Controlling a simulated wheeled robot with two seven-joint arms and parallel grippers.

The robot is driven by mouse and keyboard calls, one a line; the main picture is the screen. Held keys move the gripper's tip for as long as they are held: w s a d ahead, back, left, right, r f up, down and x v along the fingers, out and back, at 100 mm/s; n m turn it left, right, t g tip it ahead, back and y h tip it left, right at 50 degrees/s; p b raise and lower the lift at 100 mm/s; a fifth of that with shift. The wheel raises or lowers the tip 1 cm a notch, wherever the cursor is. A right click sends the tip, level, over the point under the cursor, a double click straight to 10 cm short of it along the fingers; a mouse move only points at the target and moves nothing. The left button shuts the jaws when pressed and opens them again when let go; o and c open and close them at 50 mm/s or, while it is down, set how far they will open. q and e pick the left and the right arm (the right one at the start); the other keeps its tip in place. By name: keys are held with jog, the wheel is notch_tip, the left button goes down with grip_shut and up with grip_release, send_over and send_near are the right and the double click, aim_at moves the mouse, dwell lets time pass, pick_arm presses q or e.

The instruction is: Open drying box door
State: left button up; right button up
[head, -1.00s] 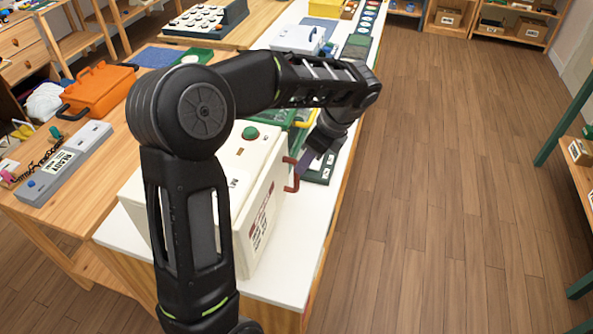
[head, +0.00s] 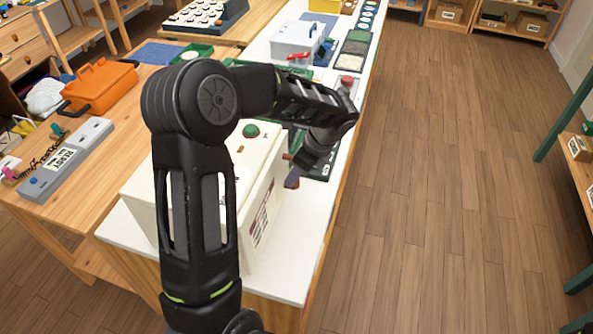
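The cream drying box (head: 250,158) stands on the white counter near its front end, with a green knob (head: 251,131) on top. Its labelled face (head: 262,208) points right and looks flush with the box. A small part of the red handle (head: 287,156) shows at that face; the rest is hidden behind my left gripper. My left gripper (head: 292,180) is at the handle, pointing down. Whether its fingers are open, or touch the handle, I cannot tell. My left arm covers much of the box's left and front. My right gripper is not in view.
Behind the box, the white counter (head: 318,262) holds green trays, a red button (head: 346,82) and a white-and-blue case (head: 297,38). An orange toolbox (head: 100,88) and a grey READY device (head: 65,160) sit on the wooden table to the left. The floor at right is clear.

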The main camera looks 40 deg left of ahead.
pick_arm(q)
grip_shut()
dwell(1.4)
